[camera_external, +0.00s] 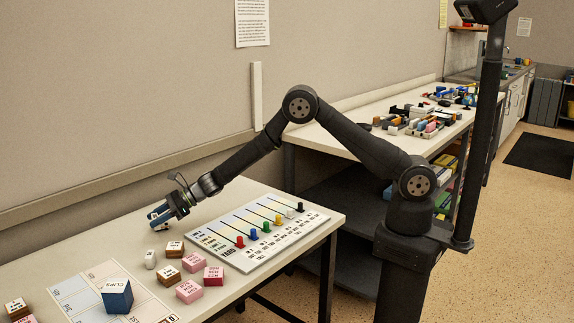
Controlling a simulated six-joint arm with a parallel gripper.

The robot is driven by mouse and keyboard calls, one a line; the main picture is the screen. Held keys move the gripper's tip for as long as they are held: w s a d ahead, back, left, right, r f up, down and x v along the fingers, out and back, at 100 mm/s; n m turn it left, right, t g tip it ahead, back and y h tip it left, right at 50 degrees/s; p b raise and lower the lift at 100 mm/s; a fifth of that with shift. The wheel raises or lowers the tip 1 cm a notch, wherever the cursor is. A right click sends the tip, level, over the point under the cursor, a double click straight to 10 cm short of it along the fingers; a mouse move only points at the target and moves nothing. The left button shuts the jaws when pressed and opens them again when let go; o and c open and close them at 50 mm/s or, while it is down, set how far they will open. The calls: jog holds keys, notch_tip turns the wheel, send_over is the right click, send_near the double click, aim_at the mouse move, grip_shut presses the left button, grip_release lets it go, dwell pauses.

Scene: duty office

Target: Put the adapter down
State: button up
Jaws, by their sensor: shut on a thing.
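My gripper (163,214) is over the far left part of the white table (65,240), near the wall. It is shut on a small, pale thing with dark parts, which I take to be the adapter (158,211). The fingers hide much of it, and its shape is too small to make out. The thing appears to be a little above the table top, but I cannot tell the exact gap.
Several lettered brown and pink blocks, a blue box (117,296) on a printed sheet (83,290), and a board with coloured pegs (225,247) lie nearby. The table's back left is clear.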

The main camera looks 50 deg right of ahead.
aim_at(158, 242)
jog(key=shift+s+a+f, duration=0.1)
jog(key=shift+a+f, duration=0.35)
jog(key=shift+a, duration=0.2)
jog(key=shift+f, duration=1.95)
jog(key=shift+f, duration=0.1)
jog(key=o, duration=0.9)
jog(key=shift+o, duration=0.2)
jog(key=v, duration=1.2)
jog(key=shift+s, duration=0.1)
